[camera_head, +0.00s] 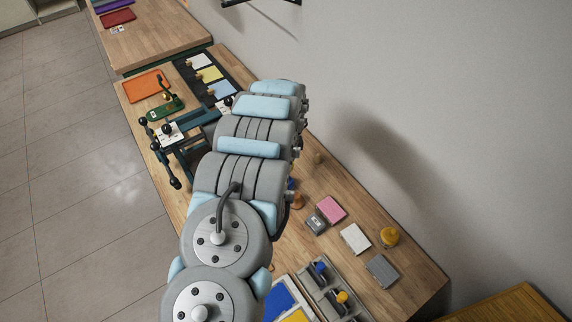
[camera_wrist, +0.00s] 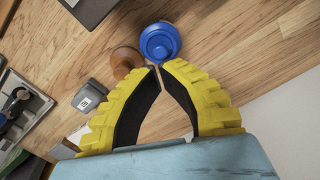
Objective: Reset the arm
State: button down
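My gripper (camera_wrist: 160,67) shows in the wrist view, with two curved yellow fingers lined in black. The fingertips meet or almost meet, with nothing seen held between them. A round blue knob-like piece (camera_wrist: 160,42) stands just beyond the tips; I cannot tell whether they touch it. An orange-brown round piece (camera_wrist: 125,60) stands beside it, by the left finger. In the head view my arm stretches over the wooden bench and hides the gripper. The blue piece (camera_head: 291,184) and the brown piece (camera_head: 297,201) show only partly there, right of the arm.
The wooden bench (camera_head: 345,205) runs along a grey wall. A dark green fixture (camera_head: 180,150) and an orange tray (camera_head: 147,86) lie left of the arm.

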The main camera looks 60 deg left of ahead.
jog(key=shift+f+b, duration=1.05)
jog(key=shift+f, duration=1.9)
jog(key=shift+r, duration=0.1)
jog(key=shift+r+p, duration=0.9)
jog(key=shift+r, duration=2.55)
